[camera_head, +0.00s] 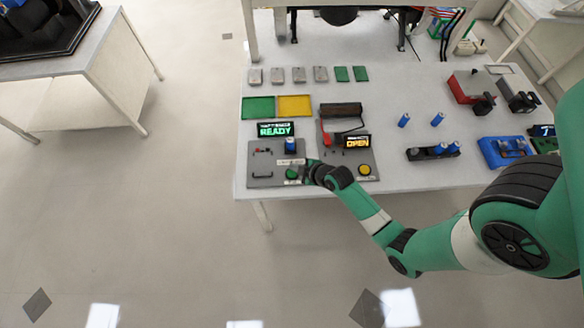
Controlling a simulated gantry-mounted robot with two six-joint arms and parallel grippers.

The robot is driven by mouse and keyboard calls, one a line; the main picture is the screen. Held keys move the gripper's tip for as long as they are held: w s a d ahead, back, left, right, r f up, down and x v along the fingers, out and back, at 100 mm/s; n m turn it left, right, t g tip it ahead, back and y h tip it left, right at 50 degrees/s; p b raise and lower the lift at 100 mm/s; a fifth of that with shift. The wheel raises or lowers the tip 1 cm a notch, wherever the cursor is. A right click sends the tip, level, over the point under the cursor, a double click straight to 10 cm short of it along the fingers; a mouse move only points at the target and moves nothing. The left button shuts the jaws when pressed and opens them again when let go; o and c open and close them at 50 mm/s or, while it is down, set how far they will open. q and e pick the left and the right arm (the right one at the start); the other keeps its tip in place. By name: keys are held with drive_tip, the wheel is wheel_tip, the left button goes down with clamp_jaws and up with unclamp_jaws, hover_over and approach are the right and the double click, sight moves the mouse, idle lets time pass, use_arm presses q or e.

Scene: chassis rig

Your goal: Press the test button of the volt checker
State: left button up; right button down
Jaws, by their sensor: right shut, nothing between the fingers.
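The volt checker (262,175) is a grey panel at the table's front left, with a display (275,129) reading READY in green. A blue cell (290,145) stands upright on the panel. A green button (291,173) is near the panel's front right corner. My right gripper (304,174) is shut and empty, just right of the green button; I cannot tell whether it touches the panel or the button. My arm covers part of the ground right of the button. My left gripper is not in view.
A second grey panel (366,160) with an OPEN display (357,142) and yellow button (364,169) is close on the right. Green and yellow trays (294,106) lie behind. Loose blue cells (437,119), a black holder (420,155) and a blue holder (490,152) are farther right.

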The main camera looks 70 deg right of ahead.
sight(295, 175)
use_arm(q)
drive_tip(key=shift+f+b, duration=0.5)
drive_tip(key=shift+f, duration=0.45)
use_arm(e)
drive_tip(key=shift+f, duration=1.1)
drive_tip(key=shift+f, duration=0.1)
use_arm(q)
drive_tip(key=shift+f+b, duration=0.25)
drive_tip(key=shift+b, duration=0.05)
use_arm(e)
drive_tip(key=shift+f, duration=0.3)
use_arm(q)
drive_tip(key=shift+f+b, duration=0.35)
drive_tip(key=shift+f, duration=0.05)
use_arm(e)
drive_tip(key=shift+f, duration=0.45)
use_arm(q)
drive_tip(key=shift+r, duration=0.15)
use_arm(e)
drive_tip(key=shift+r, duration=0.1)
use_arm(q)
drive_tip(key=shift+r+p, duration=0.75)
drive_tip(key=shift+p, duration=0.1)
use_arm(e)
drive_tip(key=shift+r, duration=0.8)
wheel_tip(295, 175, up, 5)
drive_tip(key=p, duration=0.5)
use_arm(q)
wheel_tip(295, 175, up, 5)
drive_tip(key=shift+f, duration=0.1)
